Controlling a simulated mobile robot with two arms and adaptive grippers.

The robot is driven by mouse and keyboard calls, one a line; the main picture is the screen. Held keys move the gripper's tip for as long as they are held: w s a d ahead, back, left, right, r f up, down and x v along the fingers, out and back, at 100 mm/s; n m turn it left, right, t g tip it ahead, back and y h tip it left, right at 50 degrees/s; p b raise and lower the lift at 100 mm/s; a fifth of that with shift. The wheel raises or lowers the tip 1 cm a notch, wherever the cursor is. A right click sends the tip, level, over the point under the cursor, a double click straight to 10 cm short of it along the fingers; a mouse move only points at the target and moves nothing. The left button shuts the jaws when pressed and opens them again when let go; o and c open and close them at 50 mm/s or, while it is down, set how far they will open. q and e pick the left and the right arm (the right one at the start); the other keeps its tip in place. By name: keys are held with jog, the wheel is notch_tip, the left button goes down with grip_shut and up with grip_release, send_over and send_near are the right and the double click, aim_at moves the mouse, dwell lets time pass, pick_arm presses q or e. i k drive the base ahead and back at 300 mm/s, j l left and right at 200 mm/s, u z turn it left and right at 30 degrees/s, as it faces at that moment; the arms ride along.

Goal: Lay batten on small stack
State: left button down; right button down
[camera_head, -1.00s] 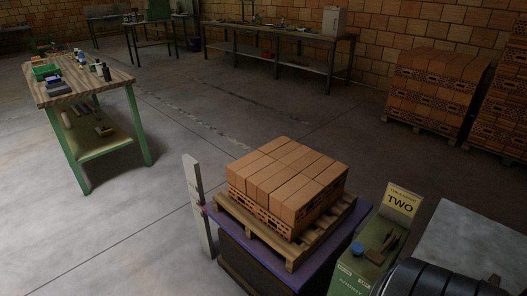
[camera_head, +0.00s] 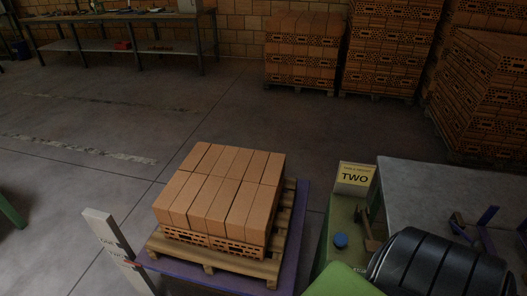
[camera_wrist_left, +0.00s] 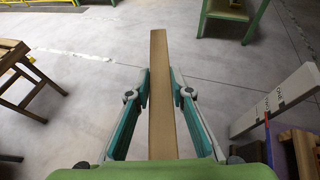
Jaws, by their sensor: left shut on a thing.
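In the left wrist view, a long brown wooden batten (camera_wrist_left: 158,55) runs lengthwise between the fingers of my left gripper (camera_wrist_left: 160,88). The gripper is shut on it, and the far end of the batten points away from the gripper over open floor. In the head view, the small stack (camera_head: 220,192) is one layer of orange hollow bricks on a wooden pallet (camera_head: 216,262). Its top is bare. The pallet sits on a purple-edged platform (camera_head: 296,235). Neither gripper shows in the head view.
A pale marked post (camera_head: 112,240) stands at the platform's left corner; it also shows in the left wrist view (camera_wrist_left: 278,102). A sign reading TWO (camera_head: 355,176) and a grey table (camera_head: 430,185) are to the right. Tall brick stacks (camera_head: 303,50) stand behind.

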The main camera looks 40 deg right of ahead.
aim_at(242, 180)
jog(key=i+z, duration=0.15)
jog(key=z, duration=0.25)
jog(key=i+z, duration=0.1)
jog(key=z, duration=0.3)
jog(key=i+z, duration=0.15)
jog(key=z, duration=0.25)
jog(key=i+j+z, duration=0.1)
jog(key=z, duration=0.35)
jog(key=i+j+z, duration=0.1)
jog(key=z, duration=0.3)
jog(key=i+j+z, duration=0.2)
jog(key=z, duration=0.15)
jog(key=j, duration=0.1)
